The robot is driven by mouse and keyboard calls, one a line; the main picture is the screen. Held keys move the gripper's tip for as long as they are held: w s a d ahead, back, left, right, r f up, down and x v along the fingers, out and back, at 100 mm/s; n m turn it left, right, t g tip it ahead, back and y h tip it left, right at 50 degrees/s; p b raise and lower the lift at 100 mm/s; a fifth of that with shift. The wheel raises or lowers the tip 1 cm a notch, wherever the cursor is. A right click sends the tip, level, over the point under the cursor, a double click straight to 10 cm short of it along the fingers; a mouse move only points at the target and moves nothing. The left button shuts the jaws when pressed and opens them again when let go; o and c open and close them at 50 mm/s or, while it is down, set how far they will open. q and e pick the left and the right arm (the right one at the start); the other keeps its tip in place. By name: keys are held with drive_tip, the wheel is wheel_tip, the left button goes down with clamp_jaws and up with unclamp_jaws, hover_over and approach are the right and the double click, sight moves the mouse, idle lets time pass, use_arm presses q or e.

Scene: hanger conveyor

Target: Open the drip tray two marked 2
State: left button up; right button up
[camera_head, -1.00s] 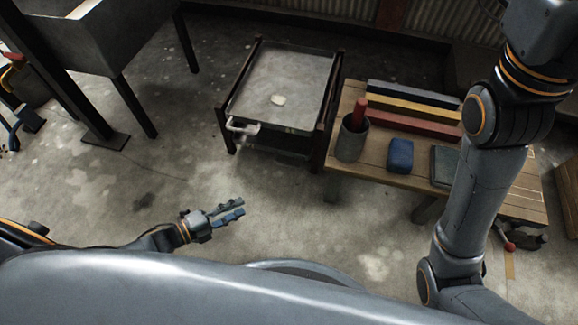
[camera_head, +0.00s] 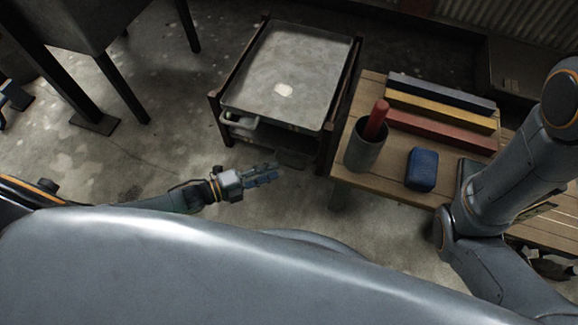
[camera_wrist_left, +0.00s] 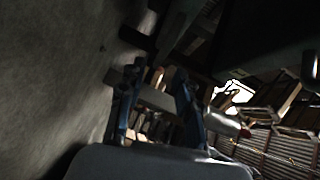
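A dark-framed stand holds a shallow grey metal tray (camera_head: 290,70) with a pale patch in its middle. A light handle (camera_head: 240,122) sticks out at its front left, below the top rim. I cannot read a number 2 on it. My left gripper (camera_head: 262,175) is in front of the stand, lower in the picture than the handle and apart from it, pointing right. In the left wrist view its two blue fingers (camera_wrist_left: 156,88) stand apart with no object held between them. My right arm comes in at the right; its gripper is not in view.
A wooden bench (camera_head: 375,88) stands right of the stand. It bears a grey cup (camera_head: 364,150) with a red stick, a blue block (camera_head: 422,169) and coloured bars (camera_head: 440,107). A dark-legged basin (camera_head: 75,20) stands at left. Floor between is free.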

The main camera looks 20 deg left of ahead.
sight(289, 165)
use_arm(q)
drive_tip(key=b+x, duration=0.2)
drive_tip(key=x, duration=0.3)
drive_tip(key=shift+a+f, duration=0.1)
drive_tip(key=shift+f, duration=0.05)
drive_tip(key=shift+w+d, duration=0.5)
drive_tip(key=shift+d, duration=0.05)
drive_tip(key=shift+c, duration=0.2)
clamp_jaws()
